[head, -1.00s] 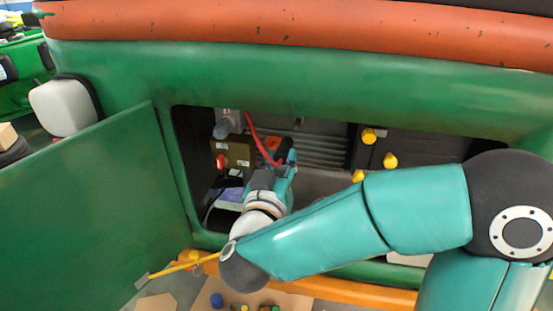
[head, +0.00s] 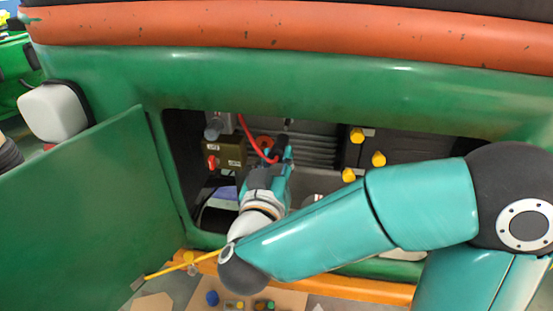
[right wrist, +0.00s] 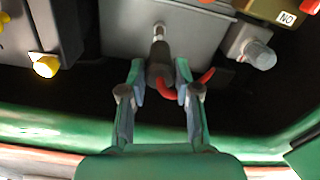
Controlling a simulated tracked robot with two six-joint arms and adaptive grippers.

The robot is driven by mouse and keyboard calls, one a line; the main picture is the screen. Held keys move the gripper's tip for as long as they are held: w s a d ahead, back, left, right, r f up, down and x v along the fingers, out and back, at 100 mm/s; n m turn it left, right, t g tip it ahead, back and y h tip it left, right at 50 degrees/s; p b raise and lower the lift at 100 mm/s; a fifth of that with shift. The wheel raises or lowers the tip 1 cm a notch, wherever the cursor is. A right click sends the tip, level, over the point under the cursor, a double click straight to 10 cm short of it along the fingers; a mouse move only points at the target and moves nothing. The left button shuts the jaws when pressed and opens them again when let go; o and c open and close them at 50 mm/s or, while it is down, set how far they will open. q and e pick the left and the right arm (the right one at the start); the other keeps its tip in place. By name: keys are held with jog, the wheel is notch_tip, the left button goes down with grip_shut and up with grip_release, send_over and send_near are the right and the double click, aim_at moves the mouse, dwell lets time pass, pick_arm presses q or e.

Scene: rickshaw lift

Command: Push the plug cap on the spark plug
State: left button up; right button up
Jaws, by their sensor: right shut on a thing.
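My right gripper (right wrist: 160,84) is shut on the black plug cap (right wrist: 160,62), with one finger on each side of it. The red lead (right wrist: 203,78) runs out of the cap to the right. The spark plug (right wrist: 159,30) stands out from the grey engine block, in line with the cap's far end. They look very close; I cannot tell whether the cap is on it. In the head view my right gripper (head: 284,152) is inside the opening beneath the red lead (head: 249,136), and mostly hides the cap. My left gripper is not in view.
A box with a red switch (head: 229,154) is at the left inside the opening. Yellow knobs (head: 378,158) are at the right. The green door (head: 80,215) stands open at left.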

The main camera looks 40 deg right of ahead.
aim_at(283, 139)
jog(key=shift+p+x, duration=0.45)
jog(key=shift+x, duration=3.15)
dwell(2.1)
jog(key=o, duration=1.2)
jog(key=shift+c, duration=0.9)
jog(key=shift+v, duration=4)
